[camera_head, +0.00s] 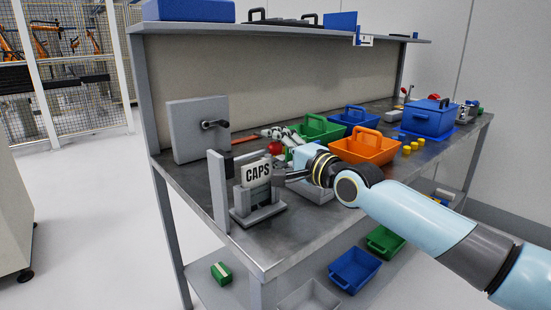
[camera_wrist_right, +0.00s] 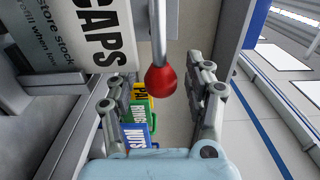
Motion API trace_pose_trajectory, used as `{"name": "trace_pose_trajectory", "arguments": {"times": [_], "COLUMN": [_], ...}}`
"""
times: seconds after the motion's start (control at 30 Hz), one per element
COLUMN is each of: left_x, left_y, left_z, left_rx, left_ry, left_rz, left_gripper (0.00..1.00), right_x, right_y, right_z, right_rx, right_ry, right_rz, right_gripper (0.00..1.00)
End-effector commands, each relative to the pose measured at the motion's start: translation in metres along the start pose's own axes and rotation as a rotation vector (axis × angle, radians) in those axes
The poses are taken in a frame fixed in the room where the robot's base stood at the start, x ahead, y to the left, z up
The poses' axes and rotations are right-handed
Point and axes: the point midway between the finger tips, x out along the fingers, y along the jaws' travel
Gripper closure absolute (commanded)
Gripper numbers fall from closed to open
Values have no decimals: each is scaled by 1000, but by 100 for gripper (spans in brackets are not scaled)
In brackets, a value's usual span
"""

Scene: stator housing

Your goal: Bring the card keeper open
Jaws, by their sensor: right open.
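The card keeper (camera_head: 257,212) is a grey stand at the near left of the bench. It holds a white card marked CAPS (camera_head: 255,171). A red ball knob (camera_head: 275,148) shows just above and right of the card. In the right wrist view the CAPS card (camera_wrist_right: 100,40) fills the upper left, and the red knob (camera_wrist_right: 161,80) ends a metal rod. My right gripper (camera_head: 281,176) is open beside the card. In the wrist view its fingers (camera_wrist_right: 160,98) appear either side of the knob, with no visible contact. My left gripper is not in view.
A grey panel with a black handle (camera_head: 215,124) stands behind the keeper. Green (camera_head: 318,130), blue (camera_head: 352,119) and orange (camera_head: 365,147) bins stand along the bench, with yellow caps (camera_head: 406,150) to their right. The wrist view shows coloured labels (camera_wrist_right: 137,137) beyond the fingers.

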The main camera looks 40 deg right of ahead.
Motion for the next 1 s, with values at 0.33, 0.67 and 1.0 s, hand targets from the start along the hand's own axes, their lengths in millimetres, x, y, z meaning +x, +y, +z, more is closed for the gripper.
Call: {"name": "trace_pose_trajectory", "arguments": {"times": [0.33, 0.67, 1.0], "left_x": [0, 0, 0], "left_y": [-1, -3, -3], "left_z": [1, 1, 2], "left_rx": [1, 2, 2], "left_ry": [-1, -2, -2], "left_rz": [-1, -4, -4], "left_gripper": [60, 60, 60], "right_x": [1, 1, 1], "right_y": [0, 0, 0], "right_z": [0, 0, 0], "right_rx": [0, 0, 0], "right_ry": [0, 0, 0], "right_rz": [1, 1, 2], "right_gripper": [56, 100, 100]}}
